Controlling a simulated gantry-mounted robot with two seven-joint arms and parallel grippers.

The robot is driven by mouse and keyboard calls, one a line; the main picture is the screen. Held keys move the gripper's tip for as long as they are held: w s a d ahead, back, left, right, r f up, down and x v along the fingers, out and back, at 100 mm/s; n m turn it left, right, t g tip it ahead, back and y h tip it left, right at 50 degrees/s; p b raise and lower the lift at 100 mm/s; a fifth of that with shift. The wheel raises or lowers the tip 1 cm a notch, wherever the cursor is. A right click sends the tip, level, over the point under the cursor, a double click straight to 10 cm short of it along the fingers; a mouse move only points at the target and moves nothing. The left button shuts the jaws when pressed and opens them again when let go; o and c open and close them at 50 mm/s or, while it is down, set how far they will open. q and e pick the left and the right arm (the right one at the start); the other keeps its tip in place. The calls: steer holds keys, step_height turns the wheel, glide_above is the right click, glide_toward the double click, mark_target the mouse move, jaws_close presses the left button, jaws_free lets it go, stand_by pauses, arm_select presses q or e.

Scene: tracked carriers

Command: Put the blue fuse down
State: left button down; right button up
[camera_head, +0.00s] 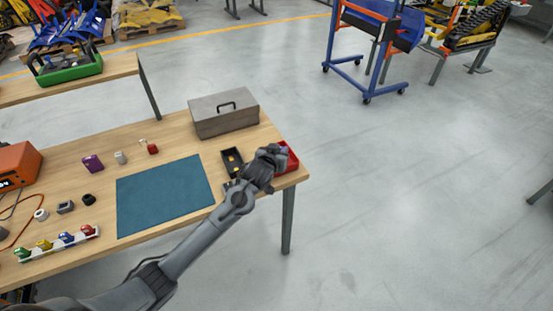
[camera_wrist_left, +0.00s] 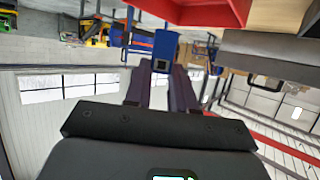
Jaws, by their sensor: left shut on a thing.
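My left gripper (camera_head: 270,154) is at the right end of the wooden table, beside and partly in front of a red bin (camera_head: 292,159). In the left wrist view its two dark fingers (camera_wrist_left: 160,80) are shut on the blue fuse (camera_wrist_left: 153,42), a blue block with a dark face. The red bin (camera_wrist_left: 205,12) shows close to the fuse at the top of that view. I cannot tell whether the fuse touches the bin. In the head view the gripper hides the held fuse. My right gripper is not in view.
A black tray (camera_head: 232,164) lies left of the gripper, with a grey toolbox (camera_head: 224,112) behind. A blue-green mat (camera_head: 165,196) covers the table's middle. A white rack (camera_head: 58,247) with several coloured pieces, an orange device (camera_head: 18,165) and small parts are left.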

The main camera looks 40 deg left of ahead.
arm_select(q)
steer(key=a, duration=0.1)
steer(key=w+a+f, duration=0.2)
steer(key=shift+w+a+f+b, duration=0.1)
steer(key=shift+a+f+b, duration=0.15)
steer(key=shift+b, duration=0.15)
steer(key=shift+f+b, duration=0.6)
steer(key=shift+f, duration=1.3)
steer(key=shift+f, duration=0.1)
steer(key=c, duration=0.9)
jaws_free()
steer(key=shift+f, duration=0.1)
steer(key=shift+c, duration=0.2)
